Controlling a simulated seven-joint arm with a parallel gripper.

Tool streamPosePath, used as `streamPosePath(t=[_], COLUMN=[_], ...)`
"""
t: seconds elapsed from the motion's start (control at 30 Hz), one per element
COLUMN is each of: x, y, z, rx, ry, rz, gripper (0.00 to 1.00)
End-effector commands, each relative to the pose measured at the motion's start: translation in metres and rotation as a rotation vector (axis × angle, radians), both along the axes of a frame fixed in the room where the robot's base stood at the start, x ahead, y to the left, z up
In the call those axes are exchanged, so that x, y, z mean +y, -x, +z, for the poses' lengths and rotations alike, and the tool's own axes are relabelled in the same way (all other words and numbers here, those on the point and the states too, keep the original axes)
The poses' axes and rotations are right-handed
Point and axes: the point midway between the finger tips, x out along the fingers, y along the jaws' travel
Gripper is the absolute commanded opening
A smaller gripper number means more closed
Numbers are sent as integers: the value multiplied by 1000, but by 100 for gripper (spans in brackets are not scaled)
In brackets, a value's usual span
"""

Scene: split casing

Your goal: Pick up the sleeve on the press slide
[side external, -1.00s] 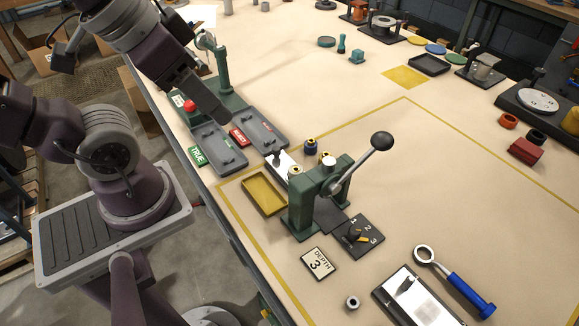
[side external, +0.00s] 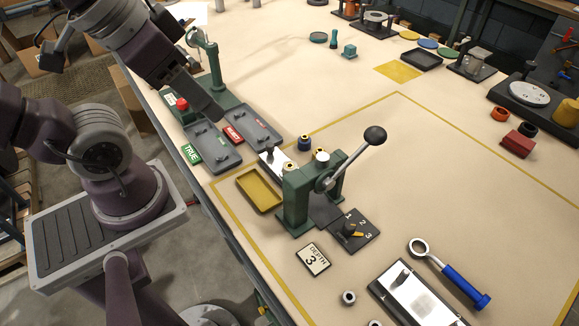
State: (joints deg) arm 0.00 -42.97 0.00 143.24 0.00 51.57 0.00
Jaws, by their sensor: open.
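The green press (side external: 298,200) stands near the table's front edge, its black-knobbed lever raised to the right. Its pale slide plate (side external: 270,158) sticks out at the back left, with a dark upright peg on it. A small brass-coloured ring, seemingly the sleeve (side external: 289,167), shows at the slide beside the press body, which partly hides that area. A blue part with a dark top (side external: 304,143) and another brass-coloured piece (side external: 318,153) are just behind. My gripper (side external: 213,112) is open, above the grey trays to the left of the slide, apart from the sleeve. Its fingers are hard to make out.
A yellow tray (side external: 258,189) lies left of the press. Two grey trays (side external: 212,148) with TRUE and REJECT labels lie beyond it. A DEPTH 3 card (side external: 313,260), a dial plate (side external: 354,229) and a blue-handled ring tool (side external: 450,275) lie in front. The table's right-hand middle is clear.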

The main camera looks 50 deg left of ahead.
Motion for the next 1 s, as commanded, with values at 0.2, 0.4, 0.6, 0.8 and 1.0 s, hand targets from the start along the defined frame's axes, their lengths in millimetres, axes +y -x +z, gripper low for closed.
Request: streamPosePath(t=[0.2, 0.4, 0.6, 0.8, 1.0], x=[0, 0, 10, 34, 50], y=[0, 0, -42, -132, -179], z=[0, 0, -12, -81, -185], rx=[0, 0, 102, 304, 397], ry=[0, 0, -138, -337, -372], rz=[0, -1, -196, -736, -1253], gripper=[60, 60, 60, 60, 60])
